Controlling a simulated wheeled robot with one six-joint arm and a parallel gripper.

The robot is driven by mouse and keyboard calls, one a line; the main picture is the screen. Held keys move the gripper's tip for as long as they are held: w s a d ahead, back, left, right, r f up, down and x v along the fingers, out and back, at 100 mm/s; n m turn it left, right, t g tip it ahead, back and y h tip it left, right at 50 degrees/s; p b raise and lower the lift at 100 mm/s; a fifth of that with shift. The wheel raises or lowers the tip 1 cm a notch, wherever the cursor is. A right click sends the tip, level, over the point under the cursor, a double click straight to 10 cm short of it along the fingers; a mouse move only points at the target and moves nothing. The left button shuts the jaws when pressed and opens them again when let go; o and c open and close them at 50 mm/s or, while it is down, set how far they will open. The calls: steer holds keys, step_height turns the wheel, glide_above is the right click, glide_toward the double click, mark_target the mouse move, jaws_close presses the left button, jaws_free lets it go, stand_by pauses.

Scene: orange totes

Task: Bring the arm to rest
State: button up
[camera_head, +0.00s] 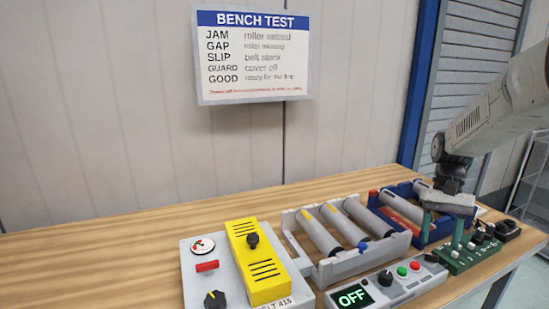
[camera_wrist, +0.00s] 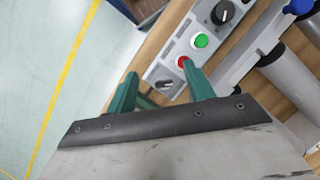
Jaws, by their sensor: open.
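My gripper (camera_head: 442,228) hangs from my arm at the right of the head view, with its green fingers pointing down. Whether a fingertip touches anything cannot be told.
A grey roller frame (camera_head: 345,262) and a blue bin (camera_head: 440,232) with rollers stand on the wooden bench (camera_head: 110,265). A belt unit with a yellow cover (camera_head: 258,268) is in front. A bench test sign (camera_head: 252,55) hangs on the wall. The bench's left side is clear.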

steer(key=s+a+r+n+t, duration=0.1)
steer(key=s+a+r, duration=0.1)
steer(key=s+a, duration=0.3)
steer(key=s+a+r+n+t+h, duration=0.1)
steer(key=s+a, duration=0.4)
steer(key=s, duration=0.7)
steer(key=s+a+r+n+t, duration=0.2)
steer(key=s+a+r, duration=0.3)
steer(key=s, duration=0.3)
steer(key=shift+s+a+r+t+h, duration=0.15)
steer(key=shift+s+r+t+h, duration=0.15)
steer(key=shift+t, duration=0.4)
